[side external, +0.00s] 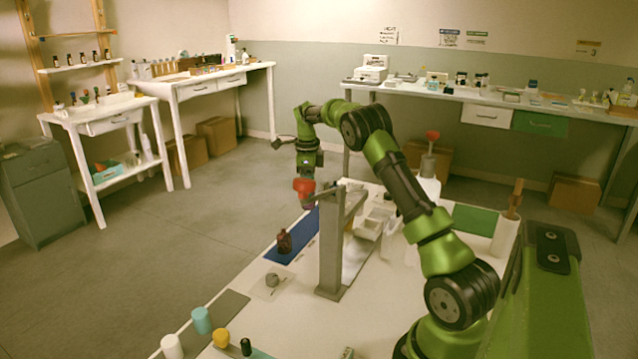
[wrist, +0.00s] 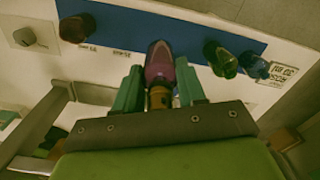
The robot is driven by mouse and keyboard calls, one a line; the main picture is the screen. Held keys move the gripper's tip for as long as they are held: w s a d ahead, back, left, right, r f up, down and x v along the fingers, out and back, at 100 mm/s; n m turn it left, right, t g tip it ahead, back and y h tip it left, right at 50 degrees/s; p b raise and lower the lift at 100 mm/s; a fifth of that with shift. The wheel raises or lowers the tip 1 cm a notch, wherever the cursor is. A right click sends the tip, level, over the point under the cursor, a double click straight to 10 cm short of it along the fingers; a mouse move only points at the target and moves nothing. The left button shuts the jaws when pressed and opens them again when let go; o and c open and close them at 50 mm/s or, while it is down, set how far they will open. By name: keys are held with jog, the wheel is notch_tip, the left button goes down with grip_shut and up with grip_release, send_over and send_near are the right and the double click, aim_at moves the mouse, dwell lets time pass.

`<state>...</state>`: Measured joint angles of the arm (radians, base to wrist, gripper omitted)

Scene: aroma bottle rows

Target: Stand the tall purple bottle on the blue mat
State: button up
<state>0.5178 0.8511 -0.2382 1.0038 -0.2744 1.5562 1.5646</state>
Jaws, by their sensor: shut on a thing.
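The purple bottle (wrist: 160,62) is in my gripper (wrist: 159,90) in the wrist view. Its neck end points toward the hand, between the two teal fingers, and the fingers are shut on it. The bottle's far end overlaps the near edge of the blue mat (wrist: 130,24) in that view. I cannot tell its height above the mat or whether it touches. In the side external view, the blue mat (side external: 304,231) lies along the left edge of the table. My gripper is above its far end, and the fingers are not clear there.
A dark brown bottle (wrist: 76,27) stands on the mat; it also shows in the side view (side external: 284,242). A green bottle (wrist: 220,58) and a dark bottle (wrist: 253,65) are at the mat's other end. A grey post frame (side external: 331,245) stands beside the mat. Bare mat lies between the bottles.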

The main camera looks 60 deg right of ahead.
jog(key=shift+f, duration=3.1)
jog(key=shift+f, duration=0.1)
jog(key=o, duration=1.1)
jog(key=shift+f, duration=0.1)
jog(key=shift+o, duration=0.2)
notch_tip(320, 180, up, 12)
jog(key=shift+r, duration=0.2)
